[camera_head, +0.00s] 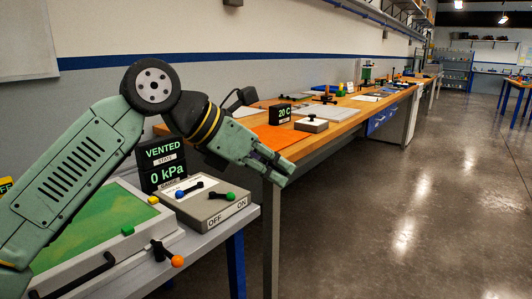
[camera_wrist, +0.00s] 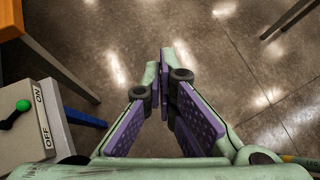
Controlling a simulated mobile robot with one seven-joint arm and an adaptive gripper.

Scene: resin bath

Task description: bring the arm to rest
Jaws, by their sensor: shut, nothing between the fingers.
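My gripper (camera_head: 283,168) hangs at the end of my green arm, past the near table's right end and in front of the wooden bench. In the wrist view my gripper (camera_wrist: 166,60) points down at the bare floor. Its purple-padded fingers come together at the tips with nothing between them. My arm reaches in from the left over the near table, bent at a high elbow.
Below my gripper, a control box (camera_head: 208,205) marked OFF and ON, with a green-knobbed lever, stands near the table edge. Behind it a display (camera_head: 162,160) reads VENTED, 0 kPa. A green-topped bath (camera_head: 95,228) lies left. The long wooden bench (camera_head: 335,112) runs back; the floor (camera_head: 400,215) at right is clear.

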